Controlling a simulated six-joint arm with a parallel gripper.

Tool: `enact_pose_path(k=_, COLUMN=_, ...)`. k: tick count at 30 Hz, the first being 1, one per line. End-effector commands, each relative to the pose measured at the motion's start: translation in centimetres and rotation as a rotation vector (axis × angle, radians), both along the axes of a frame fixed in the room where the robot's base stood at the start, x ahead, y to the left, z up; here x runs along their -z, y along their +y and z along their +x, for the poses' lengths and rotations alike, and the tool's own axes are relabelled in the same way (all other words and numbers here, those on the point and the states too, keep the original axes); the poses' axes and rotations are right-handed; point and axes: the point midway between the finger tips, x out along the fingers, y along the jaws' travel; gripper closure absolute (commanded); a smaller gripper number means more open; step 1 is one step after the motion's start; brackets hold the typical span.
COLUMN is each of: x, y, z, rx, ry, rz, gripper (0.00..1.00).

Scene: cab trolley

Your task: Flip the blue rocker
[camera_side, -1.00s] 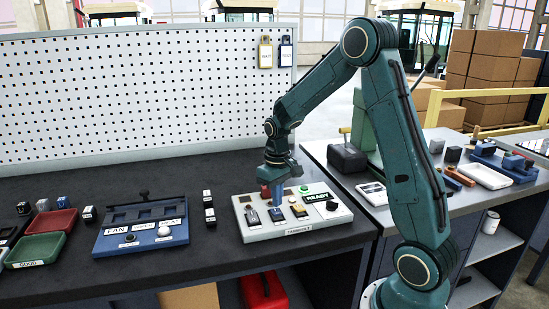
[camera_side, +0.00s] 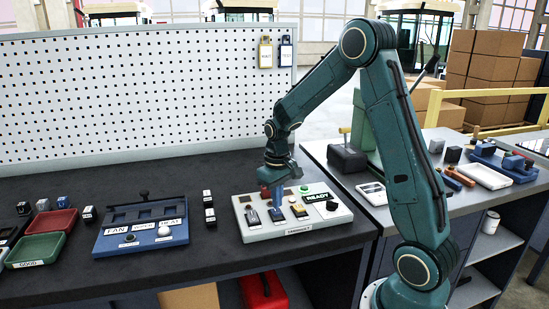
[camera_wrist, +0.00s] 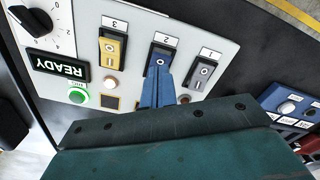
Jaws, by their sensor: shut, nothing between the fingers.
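The blue rocker (camera_wrist: 158,60) is the middle of three rockers on a pale control panel (camera_wrist: 215,25), under the label 2. In the side view, my gripper (camera_side: 277,207) is shut and points down at the middle of the panel, over the blue rocker. In the wrist view, my gripper's blue fingertips (camera_wrist: 161,77) are together with nothing between them, at the lower edge of the blue rocker. They hide part of that edge. I cannot tell whether they touch it.
A yellow rocker (camera_wrist: 112,48) and a grey rocker (camera_wrist: 203,72) flank the blue one closely. The panel also has a black knob (camera_side: 332,206), a green button (camera_side: 304,189) and a READY sign (camera_side: 317,197). A blue switch box (camera_side: 142,240) stands to the left.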

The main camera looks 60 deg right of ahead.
Motion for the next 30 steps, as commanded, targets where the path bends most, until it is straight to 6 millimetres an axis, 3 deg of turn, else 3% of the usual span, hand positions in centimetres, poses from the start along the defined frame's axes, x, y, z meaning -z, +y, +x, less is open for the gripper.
enact_pose_path(k=30, x=1.3, y=0.0, z=0.0, rx=0.0, ry=0.001, rz=0.0, gripper=1.0)
